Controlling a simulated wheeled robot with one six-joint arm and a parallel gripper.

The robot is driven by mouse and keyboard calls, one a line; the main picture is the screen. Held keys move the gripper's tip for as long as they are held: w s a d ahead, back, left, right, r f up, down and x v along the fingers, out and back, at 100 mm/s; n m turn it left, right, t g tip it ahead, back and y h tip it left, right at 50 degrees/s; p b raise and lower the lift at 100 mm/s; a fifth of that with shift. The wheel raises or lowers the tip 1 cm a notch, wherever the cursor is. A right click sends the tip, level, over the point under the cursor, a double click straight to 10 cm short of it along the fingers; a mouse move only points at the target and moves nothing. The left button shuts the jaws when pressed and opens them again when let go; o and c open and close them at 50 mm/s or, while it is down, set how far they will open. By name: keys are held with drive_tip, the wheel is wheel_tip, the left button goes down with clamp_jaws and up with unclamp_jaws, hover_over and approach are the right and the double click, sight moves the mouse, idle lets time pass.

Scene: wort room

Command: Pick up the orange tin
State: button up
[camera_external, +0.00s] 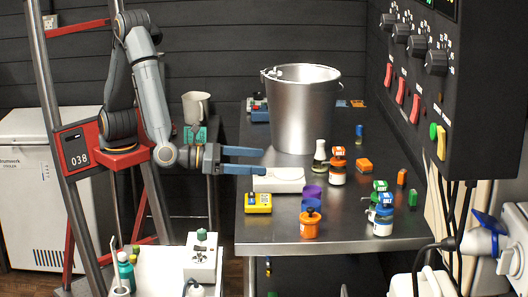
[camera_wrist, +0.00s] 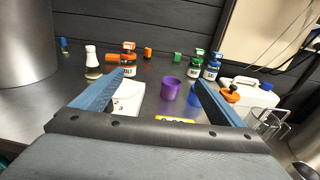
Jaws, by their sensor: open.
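An orange, rounded, tin-like item with a small knob on top (camera_external: 310,225) stands near the front left edge of the steel table. In the wrist view the orange item (camera_wrist: 230,96) is right of the right finger, partly hidden by it. My gripper (camera_external: 262,161) is open and empty, with blue fingers held level over the table's left side. It is behind and left of the orange item and apart from it. In the wrist view the open fingers (camera_wrist: 160,78) spread on either side of a purple cup (camera_wrist: 171,90), which is farther off.
A white scale (camera_external: 278,180) lies just below the fingers. A large steel bucket (camera_external: 298,110) stands behind. A yellow meter (camera_external: 257,203) and a purple cup (camera_external: 312,191) flank the front. Salt jars (camera_external: 383,222) and an orange block (camera_external: 364,165) are to the right.

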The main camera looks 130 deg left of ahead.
drive_tip(key=d, duration=0.8)
drive_tip(key=h, duration=0.1)
approach(259, 199)
drive_tip(key=w, duration=0.2)
drive_tip(key=shift+a+f, duration=0.45)
drive_tip(key=shift+a, duration=0.15)
drive_tip(key=p+x, duration=0.1)
drive_tip(key=x, duration=0.6)
drive_tip(key=shift+a+f, duration=0.15)
drive_tip(key=shift+a, duration=0.15)
drive_tip(key=shift+w, duration=0.1)
drive_tip(key=c, duration=2)
drive_tip(key=shift+o, duration=0.2)
drive_tip(key=shift+r+b, duration=0.3)
drive_tip(key=shift+r, duration=4.85)
